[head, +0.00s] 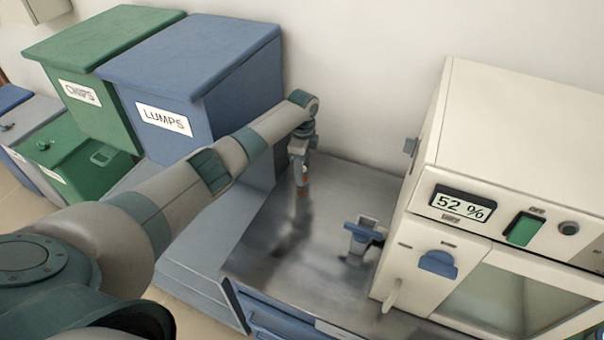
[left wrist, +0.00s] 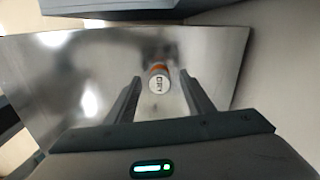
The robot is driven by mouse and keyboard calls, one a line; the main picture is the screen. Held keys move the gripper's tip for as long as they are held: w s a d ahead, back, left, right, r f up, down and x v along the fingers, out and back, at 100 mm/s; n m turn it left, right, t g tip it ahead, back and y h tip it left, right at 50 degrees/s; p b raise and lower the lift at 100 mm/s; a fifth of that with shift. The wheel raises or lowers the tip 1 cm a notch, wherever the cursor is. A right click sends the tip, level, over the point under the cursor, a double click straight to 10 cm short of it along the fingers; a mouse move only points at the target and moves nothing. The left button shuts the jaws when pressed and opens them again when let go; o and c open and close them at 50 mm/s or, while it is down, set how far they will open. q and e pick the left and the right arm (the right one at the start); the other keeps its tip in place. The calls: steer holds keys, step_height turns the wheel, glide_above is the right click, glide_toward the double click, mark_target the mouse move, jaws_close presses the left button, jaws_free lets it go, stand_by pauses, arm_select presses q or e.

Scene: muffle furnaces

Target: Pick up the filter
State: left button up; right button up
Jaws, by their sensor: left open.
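A small orange cylinder (left wrist: 160,67) with a white end lettered "DRY" is on the shiny metal worktop (left wrist: 75,75), probably the filter. In the left wrist view it shows between the two fingers of my left gripper, near their tips. In the head view my left gripper (head: 302,178) points down above the worktop, with a bit of orange (head: 303,192) at its tips. The left gripper is open; I cannot tell whether the fingers touch the cylinder. My right gripper is not in view.
A cream furnace (head: 465,130) with a "52 %" display stands at right. A small blue fixture (head: 364,236) is on the worktop beside it. A blue bin marked LUMPS (head: 245,95) and a green bin (head: 75,120) stand at left. A white wall is behind.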

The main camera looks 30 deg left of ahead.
arm_select(q)
steer(key=shift+f, duration=1.3)
steer(key=c, duration=1.1)
